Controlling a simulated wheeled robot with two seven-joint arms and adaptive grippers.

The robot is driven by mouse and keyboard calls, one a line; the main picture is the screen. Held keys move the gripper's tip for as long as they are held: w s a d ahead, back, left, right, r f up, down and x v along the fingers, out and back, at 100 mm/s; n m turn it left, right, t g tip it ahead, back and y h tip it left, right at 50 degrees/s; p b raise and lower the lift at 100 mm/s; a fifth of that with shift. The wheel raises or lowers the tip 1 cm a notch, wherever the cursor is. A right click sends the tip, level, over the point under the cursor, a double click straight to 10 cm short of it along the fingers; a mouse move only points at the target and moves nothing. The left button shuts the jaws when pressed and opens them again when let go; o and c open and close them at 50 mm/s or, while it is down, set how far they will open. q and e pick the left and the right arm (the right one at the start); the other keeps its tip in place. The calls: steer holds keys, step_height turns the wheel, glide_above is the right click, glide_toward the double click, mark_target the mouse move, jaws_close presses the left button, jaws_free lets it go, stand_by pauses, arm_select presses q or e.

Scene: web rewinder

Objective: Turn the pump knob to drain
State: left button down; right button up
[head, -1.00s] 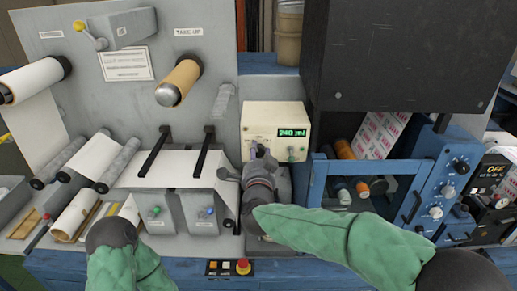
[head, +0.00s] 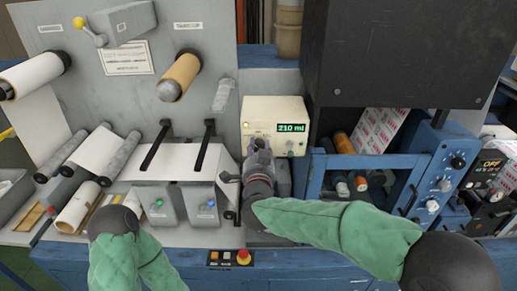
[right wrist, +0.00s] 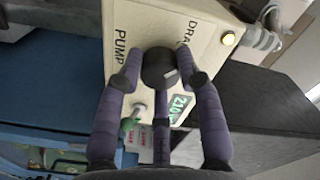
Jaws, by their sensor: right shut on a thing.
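The cream pump box (head: 262,107) stands at the middle back, and its green display (head: 292,127) reads 210 ml. In the right wrist view the dark round pump knob (right wrist: 158,67) sits on the box face between the labels "PUMP" (right wrist: 121,47) and a partly covered "DRA…" (right wrist: 183,30). My right gripper (head: 259,148) reaches the box front; in the right wrist view its purple fingers (right wrist: 160,80) are closed around the knob. The knob is hidden behind the gripper in the head view, and its pointing direction cannot be told. My left gripper does not show; only its green-sleeved arm is seen.
A green-tipped fitting (head: 290,154) sits low on the box front, right of my gripper. A blue frame (head: 318,182) with rollers stands close on the right. A button panel with a red button (head: 244,257) lies on the front edge. Two grey blocks with knobs (head: 158,203) stand left.

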steer(key=o, duration=1.1)
steer(key=shift+d, duration=0.1)
steer(key=shift+o, duration=0.2)
steer(key=shift+s, duration=0.1)
steer(key=s, duration=1.1)
steer(key=shift+s, duration=0.4)
